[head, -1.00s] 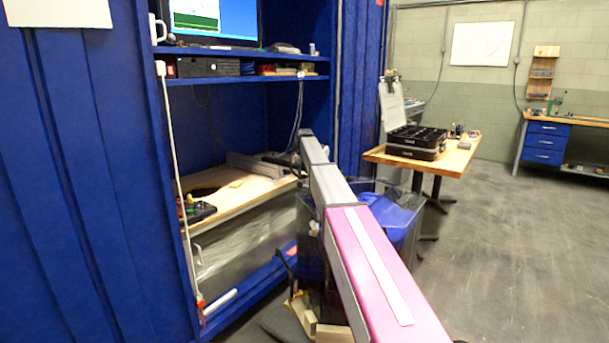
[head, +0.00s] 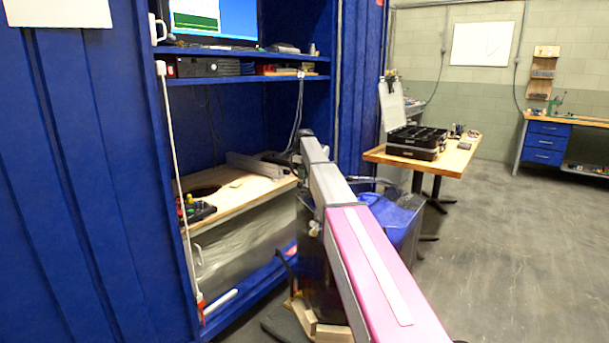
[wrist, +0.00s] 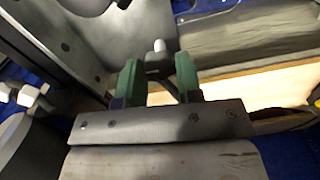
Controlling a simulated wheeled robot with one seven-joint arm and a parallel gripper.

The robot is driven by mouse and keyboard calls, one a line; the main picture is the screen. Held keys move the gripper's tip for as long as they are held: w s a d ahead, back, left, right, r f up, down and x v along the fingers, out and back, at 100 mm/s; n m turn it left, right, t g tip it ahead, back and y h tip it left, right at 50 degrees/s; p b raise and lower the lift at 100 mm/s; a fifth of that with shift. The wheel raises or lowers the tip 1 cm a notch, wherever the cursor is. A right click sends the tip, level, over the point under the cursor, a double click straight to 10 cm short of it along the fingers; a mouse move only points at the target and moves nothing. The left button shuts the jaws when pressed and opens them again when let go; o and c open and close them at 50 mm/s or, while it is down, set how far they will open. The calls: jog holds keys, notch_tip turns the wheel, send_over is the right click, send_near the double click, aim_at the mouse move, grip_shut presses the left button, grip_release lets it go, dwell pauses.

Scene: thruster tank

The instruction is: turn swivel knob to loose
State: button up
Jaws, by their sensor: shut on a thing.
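My gripper (wrist: 158,78) shows in the wrist view with its two green fingers pointing away from the camera. It is shut on a small dark knob (wrist: 157,66) with a pale rounded tip, which I take to be the swivel knob. The knob sits between the fingers, in front of a grey metal plate (wrist: 122,38). I cannot read any loose or tight marking, so the knob's setting is unclear. In the head view my arm reaches into the blue cabinet, and the gripper and knob cannot be made out there.
The blue cabinet (head: 75,200) has a wooden shelf (head: 232,196) with a joystick box (head: 198,211). A white pole (head: 172,150) stands at its opening. A blue-lined bin (head: 397,220) is right of my arm. A table with a black case (head: 415,142) stands behind. Floor at right is clear.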

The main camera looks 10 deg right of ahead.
jog(key=shift+n, duration=0.6)
jog(key=o, duration=0.9)
jog(key=shift+o, duration=0.2)
jog(key=shift+r, duration=0.1)
notch_tip(320, 180, up, 11)
